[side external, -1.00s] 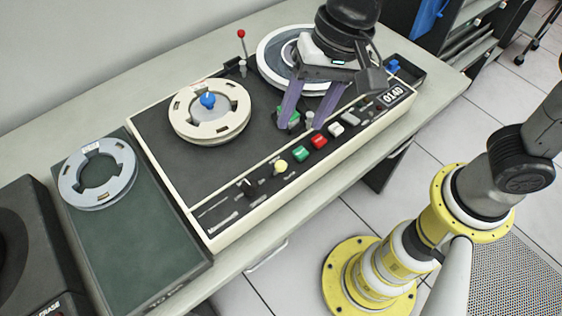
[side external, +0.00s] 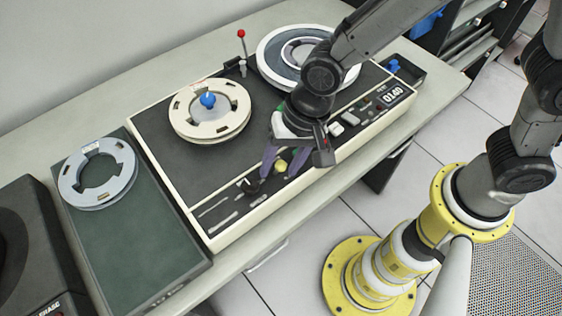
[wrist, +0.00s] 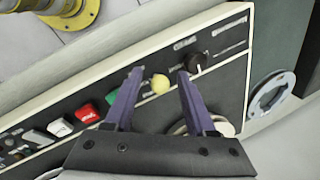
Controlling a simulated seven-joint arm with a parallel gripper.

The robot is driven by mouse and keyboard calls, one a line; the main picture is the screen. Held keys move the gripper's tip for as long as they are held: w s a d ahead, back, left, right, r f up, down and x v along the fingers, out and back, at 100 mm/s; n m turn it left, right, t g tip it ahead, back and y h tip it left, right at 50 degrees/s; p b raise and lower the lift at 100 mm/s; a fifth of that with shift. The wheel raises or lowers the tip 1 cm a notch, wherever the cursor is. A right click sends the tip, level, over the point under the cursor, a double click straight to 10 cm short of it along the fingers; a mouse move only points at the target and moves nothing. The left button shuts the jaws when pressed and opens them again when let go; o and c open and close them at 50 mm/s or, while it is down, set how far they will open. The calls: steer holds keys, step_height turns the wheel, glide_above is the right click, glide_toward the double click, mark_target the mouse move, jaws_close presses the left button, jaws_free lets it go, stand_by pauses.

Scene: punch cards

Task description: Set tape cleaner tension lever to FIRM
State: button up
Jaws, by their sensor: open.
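The tape deck (side external: 160,150) lies on the grey table with a control strip along its front edge. A black knob with a pale pointer mark (side external: 249,185) sits near the strip's left end; it also shows in the wrist view (wrist: 197,62). A thin lever with a red ball (side external: 241,35) stands upright at the deck's back edge. I cannot tell which of them is the tension lever, and no FIRM label is legible. My gripper (side external: 280,173) is open and empty over the strip. In the wrist view its fingertips (wrist: 158,74) flank the yellow button (wrist: 160,84), with the knob just beyond the right fingertip.
Green (wrist: 112,97), red (wrist: 88,113) and white (wrist: 60,128) buttons line the strip. A cream reel (side external: 208,112) and a larger grey-white reel (side external: 270,60) sit on the deck. A loose grey reel (side external: 98,175) lies on the dark green panel at left.

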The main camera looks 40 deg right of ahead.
steer(key=shift+f, duration=0.1)
jaws_close()
steer(key=shift+w, duration=0.1)
stand_by(0.4)
steer(key=shift+w+r+g, duration=0.2)
steer(key=shift+w+g, duration=0.6)
steer(key=shift+g, duration=0.7)
steer(key=shift+w+f+m+g, duration=0.1)
steer(key=shift+w+m+g, duration=0.15)
steer(key=shift+w+g, duration=0.65)
steer(key=shift+w+m+g, duration=0.15)
steer(key=shift+m+g, duration=0.1)
steer(key=shift+g, duration=1.25)
jaws_free()
